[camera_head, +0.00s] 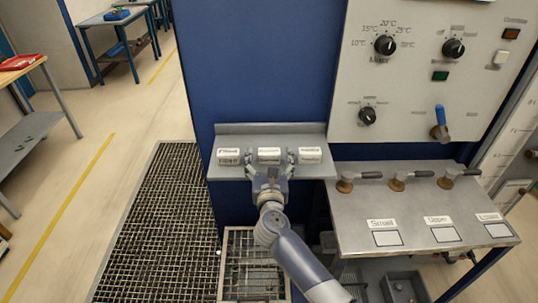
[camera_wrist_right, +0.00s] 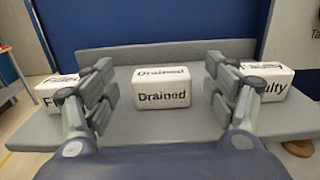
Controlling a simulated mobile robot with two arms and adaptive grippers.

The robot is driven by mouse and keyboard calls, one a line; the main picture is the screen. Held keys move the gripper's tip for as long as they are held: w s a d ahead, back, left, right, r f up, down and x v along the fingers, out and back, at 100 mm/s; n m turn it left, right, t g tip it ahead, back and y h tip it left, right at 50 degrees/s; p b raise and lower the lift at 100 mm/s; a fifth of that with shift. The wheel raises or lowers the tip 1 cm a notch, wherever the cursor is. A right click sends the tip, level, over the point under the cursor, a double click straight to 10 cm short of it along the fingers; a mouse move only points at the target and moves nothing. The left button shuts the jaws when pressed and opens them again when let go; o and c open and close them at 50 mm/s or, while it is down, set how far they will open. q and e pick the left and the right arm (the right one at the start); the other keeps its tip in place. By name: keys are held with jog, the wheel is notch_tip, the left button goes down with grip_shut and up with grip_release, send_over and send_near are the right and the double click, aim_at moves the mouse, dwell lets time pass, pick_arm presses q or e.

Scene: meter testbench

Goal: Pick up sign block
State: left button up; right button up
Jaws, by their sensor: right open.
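Three white sign blocks with black lettering stand in a row on a grey shelf (camera_head: 310,172). The middle block (camera_head: 269,155) reads "Drained" in the wrist view (camera_wrist_right: 162,90). The left block (camera_head: 229,157) is partly hidden by a finger in the wrist view, where it seems to read "Filled" (camera_wrist_right: 46,90). The right block (camera_head: 310,155) reads "Faulty" (camera_wrist_right: 272,82), also partly covered. My right gripper (camera_head: 269,166) is open in front of the middle block. In the wrist view its fingers (camera_wrist_right: 160,95) spread to either side of "Drained", with visible gaps.
The shelf has a raised back edge against a blue cabinet (camera_head: 255,60). A panel (camera_head: 420,60) with knobs rises at right. Below it, a metal bench (camera_head: 400,210) carries several valves and labelled plates. A floor grate (camera_head: 150,230) lies at left.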

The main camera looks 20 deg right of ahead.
aim_at(269, 151)
jog(key=x, duration=0.3)
jog(key=shift+w+d+f, duration=0.15)
jog(key=shift+w+f, duration=0.05)
jog(key=shift+f, duration=0.1)
jog(key=shift+c, duration=1.1)
jog(key=c, duration=0.9)
jog(key=shift+c, duration=0.2)
jog(key=shift+r, duration=0.15)
